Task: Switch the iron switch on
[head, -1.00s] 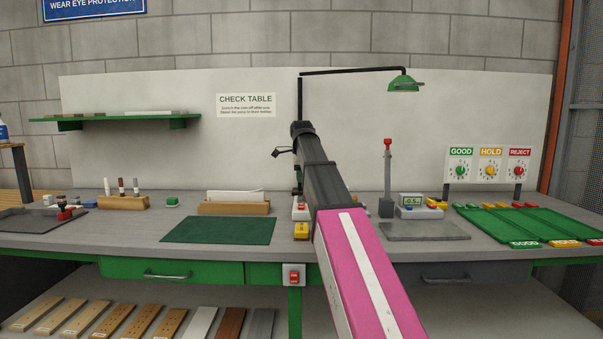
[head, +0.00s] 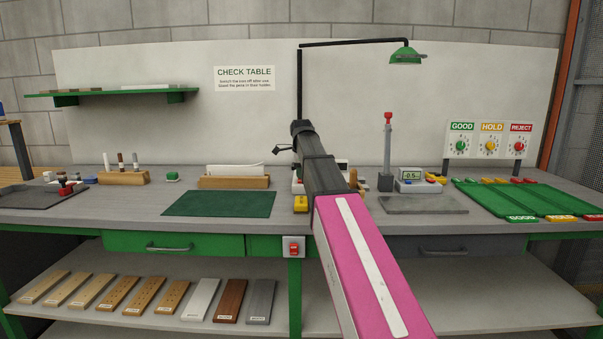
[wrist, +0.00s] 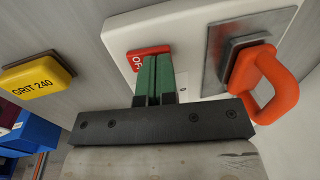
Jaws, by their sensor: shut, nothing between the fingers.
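In the wrist view, a red switch face (wrist: 147,52) with the letters "OF" showing sits on a white box (wrist: 122,37); the rest of its lettering is hidden by my fingers. My gripper (wrist: 155,60) is shut and empty, its green fingertips over or against the red face; contact cannot be told. An orange looped handle (wrist: 275,85) stands on a metal plate to the right on the same box. In the head view my arm covers most of this spot, and my fingers are hidden. Another red switch (head: 293,249) is on the table's front.
A yellow "GRIT 240" block (wrist: 36,80) lies left of the box in the wrist view.

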